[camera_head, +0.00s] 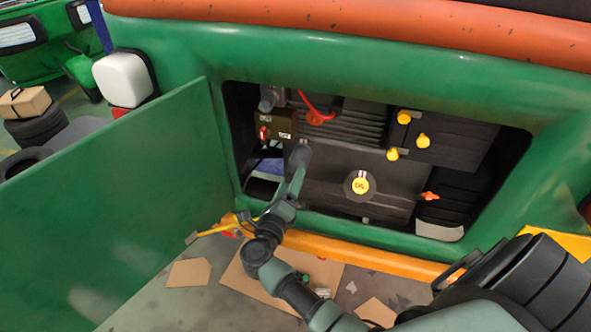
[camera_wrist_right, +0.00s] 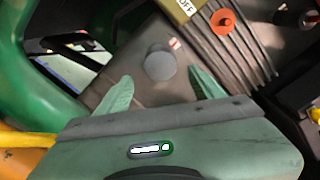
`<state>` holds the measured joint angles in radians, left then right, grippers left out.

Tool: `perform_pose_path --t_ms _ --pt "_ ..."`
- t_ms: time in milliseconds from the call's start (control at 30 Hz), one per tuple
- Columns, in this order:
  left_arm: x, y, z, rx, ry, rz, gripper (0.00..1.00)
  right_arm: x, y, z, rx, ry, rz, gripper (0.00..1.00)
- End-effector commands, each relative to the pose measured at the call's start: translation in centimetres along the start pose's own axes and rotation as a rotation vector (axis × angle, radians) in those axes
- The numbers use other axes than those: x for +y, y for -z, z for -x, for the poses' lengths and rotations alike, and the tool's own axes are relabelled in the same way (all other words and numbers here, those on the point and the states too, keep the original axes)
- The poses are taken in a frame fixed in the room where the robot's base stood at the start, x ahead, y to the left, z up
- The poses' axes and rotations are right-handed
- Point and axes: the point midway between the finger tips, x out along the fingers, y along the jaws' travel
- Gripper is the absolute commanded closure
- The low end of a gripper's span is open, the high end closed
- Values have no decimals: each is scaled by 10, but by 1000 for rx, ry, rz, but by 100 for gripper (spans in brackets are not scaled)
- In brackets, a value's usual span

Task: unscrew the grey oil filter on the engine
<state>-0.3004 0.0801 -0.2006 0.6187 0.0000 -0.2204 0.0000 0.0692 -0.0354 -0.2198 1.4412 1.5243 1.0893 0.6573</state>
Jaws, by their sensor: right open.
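The grey oil filter (camera_wrist_right: 160,65) shows in the wrist view as a round grey disc on the dark engine block, with a small red and white tag beside it. My right gripper (camera_wrist_right: 160,88) is open, with one green finger on each side below the filter and the disc in line with the gap. I cannot tell whether the fingers touch it. In the head view my right gripper (camera_head: 297,172) reaches into the engine bay (camera_head: 345,168), below the OFF box (camera_head: 284,124); it covers much of the filter's area there. My left gripper is not in view.
A yellow OIL cap (camera_head: 360,186) sits right of my gripper. Several yellow caps (camera_head: 423,141) and a red knob (camera_head: 315,118) stand higher up. The green door (camera_head: 120,215) hangs open at left. Cardboard (camera_head: 250,285) lies on the floor below.

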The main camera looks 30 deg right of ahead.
Motion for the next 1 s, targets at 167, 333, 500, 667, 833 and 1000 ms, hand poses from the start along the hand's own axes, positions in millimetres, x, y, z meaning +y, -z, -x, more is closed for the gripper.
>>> perform_pose_path --t_ms 167,333,500,667,833,1000 --pt "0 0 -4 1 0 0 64 0 0 -27 -3 4 3 33" --pt "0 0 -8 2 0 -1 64 0 0 -51 -4 4 3 33" --pt "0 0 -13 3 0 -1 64 0 0 -74 -4 5 3 33" --pt "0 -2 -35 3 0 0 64 5 3 -83 -6 3 -128 33" --pt "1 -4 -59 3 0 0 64 5 3 -83 -6 2 -366 33" --pt "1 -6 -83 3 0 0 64 5 4 -82 -6 2 -591 33"
